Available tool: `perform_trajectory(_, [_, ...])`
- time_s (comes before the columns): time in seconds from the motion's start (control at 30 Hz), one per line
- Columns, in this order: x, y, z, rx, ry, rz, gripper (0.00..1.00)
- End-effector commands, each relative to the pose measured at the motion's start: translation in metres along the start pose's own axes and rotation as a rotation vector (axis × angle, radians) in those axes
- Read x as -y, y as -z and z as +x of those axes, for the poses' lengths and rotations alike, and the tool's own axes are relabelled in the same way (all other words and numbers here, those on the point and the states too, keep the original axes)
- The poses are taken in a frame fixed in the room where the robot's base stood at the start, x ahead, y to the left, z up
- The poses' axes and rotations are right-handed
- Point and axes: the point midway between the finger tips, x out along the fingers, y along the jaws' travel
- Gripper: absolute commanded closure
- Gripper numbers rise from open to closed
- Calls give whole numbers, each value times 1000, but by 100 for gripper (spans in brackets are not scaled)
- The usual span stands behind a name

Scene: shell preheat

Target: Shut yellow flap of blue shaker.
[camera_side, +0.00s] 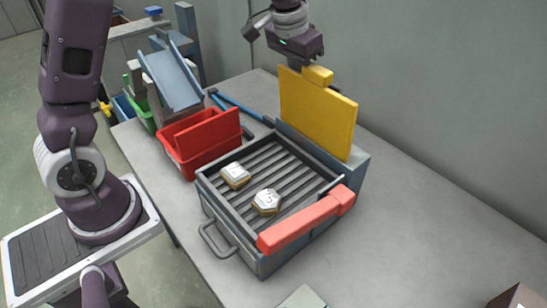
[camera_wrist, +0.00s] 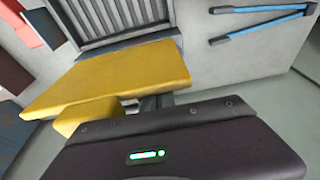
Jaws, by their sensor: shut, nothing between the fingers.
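The shaker (camera_side: 287,248) is a blue-grey box on the table in the side view, with a ribbed bed inside and a wire handle at its front. Its yellow flap (camera_side: 315,110) stands upright, open, along the back edge; a yellow block (camera_side: 318,75) sits at its top. The flap (camera_wrist: 120,75) and its block (camera_wrist: 88,116) also show in the wrist view. My gripper (camera_side: 297,66) is shut and empty at the flap's upper edge, behind it and beside the block. Its fingertips are mostly hidden; I cannot tell whether they touch the flap.
Two pale hexagonal pieces (camera_side: 266,201) lie on the ribbed bed. A red bar (camera_side: 305,220) lies along the box's right side. A red bin (camera_side: 203,140), a blue-handled tool (camera_side: 240,107) and a grey ramp (camera_side: 172,80) stand left of the flap.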

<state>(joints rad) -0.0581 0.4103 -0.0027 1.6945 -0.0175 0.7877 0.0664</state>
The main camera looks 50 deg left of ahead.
Motion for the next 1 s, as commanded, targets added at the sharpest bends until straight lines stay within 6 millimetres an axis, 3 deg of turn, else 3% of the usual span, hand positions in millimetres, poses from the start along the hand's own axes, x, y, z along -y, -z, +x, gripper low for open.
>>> perform_trajectory(0.73, [0, -52, -15, -1, 0, 0, 100])
perform_trajectory(1.0, [0, -39, -61, -6, 0, 0, 100])
